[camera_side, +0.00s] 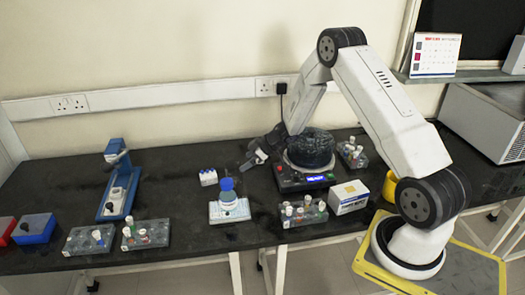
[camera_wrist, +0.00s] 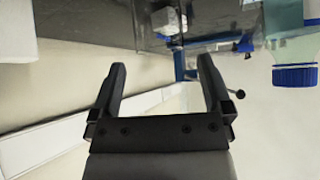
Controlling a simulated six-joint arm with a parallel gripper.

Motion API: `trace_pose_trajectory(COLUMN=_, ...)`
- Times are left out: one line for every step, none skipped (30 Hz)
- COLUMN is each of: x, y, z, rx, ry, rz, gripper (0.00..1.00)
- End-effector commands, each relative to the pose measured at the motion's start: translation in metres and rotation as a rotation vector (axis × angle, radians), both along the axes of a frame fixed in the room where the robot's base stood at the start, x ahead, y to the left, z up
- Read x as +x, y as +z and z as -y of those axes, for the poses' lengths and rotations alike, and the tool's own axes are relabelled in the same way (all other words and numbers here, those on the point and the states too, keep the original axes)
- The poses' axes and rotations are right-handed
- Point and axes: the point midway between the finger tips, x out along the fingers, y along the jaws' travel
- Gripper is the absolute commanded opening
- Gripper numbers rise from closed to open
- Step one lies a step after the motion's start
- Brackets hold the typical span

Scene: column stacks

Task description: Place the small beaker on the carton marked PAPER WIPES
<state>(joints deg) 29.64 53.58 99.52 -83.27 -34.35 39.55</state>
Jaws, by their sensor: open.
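I cannot clearly make out the small beaker in either view. My gripper (camera_side: 253,160) is above the bench, left of the black-topped device, with its jaws apart. In the wrist view, its two dark fingers (camera_wrist: 162,85) are spread, with a pale patch between them and nothing clearly held.
A blue-capped bottle (camera_side: 227,190) stands on a white balance (camera_side: 229,211); its cap (camera_wrist: 296,77) shows in the wrist view. A small white-and-blue box (camera_side: 208,177) is behind it. Tube racks (camera_side: 303,213) and a blue stand (camera_side: 117,185) occupy the bench. The front-centre-left is clear.

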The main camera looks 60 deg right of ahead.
Motion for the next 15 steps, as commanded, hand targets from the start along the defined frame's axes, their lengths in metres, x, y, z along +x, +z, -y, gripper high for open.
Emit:
trace_pose_trajectory(x=0.0, y=0.0, z=0.0, rx=0.0, ry=0.0, rz=0.0, gripper=1.0)
trace_pose_trajectory(x=0.0, y=0.0, z=0.0, rx=0.0, ry=0.0, rz=0.0, gripper=1.0)
trace_pose_trajectory(x=0.001, y=-0.001, z=0.0, rx=0.0, ry=0.0, rz=0.0, gripper=1.0)
trace_pose_trajectory(x=0.002, y=-0.002, z=-0.001, rx=0.0, ry=0.0, rz=-0.001, gripper=1.0)
trace_pose_trajectory(x=0.003, y=-0.003, z=-0.001, rx=0.0, ry=0.0, rz=-0.001, gripper=1.0)
trace_pose_trajectory(x=0.004, y=-0.005, z=-0.002, rx=0.0, ry=0.0, rz=-0.001, gripper=1.0)
trace_pose_trajectory(x=0.005, y=-0.006, z=-0.002, rx=-0.001, ry=0.001, rz=-0.002, gripper=1.0)
trace_pose_trajectory(x=0.007, y=-0.007, z=-0.003, rx=-0.002, ry=0.0, rz=-0.001, gripper=1.0)
trace_pose_trajectory(x=0.009, y=-0.01, z=-0.004, rx=-0.002, ry=0.0, rz=-0.001, gripper=1.0)
trace_pose_trajectory(x=0.011, y=-0.012, z=-0.004, rx=-0.001, ry=-0.001, rz=-0.002, gripper=1.0)
trace_pose_trajectory(x=0.012, y=-0.013, z=-0.005, rx=-0.001, ry=-0.001, rz=-0.002, gripper=1.0)
trace_pose_trajectory(x=0.014, y=-0.015, z=-0.006, rx=-0.001, ry=-0.001, rz=-0.002, gripper=1.0)
trace_pose_trajectory(x=0.015, y=-0.016, z=-0.006, rx=-0.001, ry=-0.001, rz=-0.001, gripper=1.0)
trace_pose_trajectory(x=0.016, y=-0.017, z=-0.007, rx=-0.002, ry=-0.001, rz=0.0, gripper=1.0)
trace_pose_trajectory(x=0.017, y=-0.018, z=-0.007, rx=-0.002, ry=-0.001, rz=0.0, gripper=1.0)
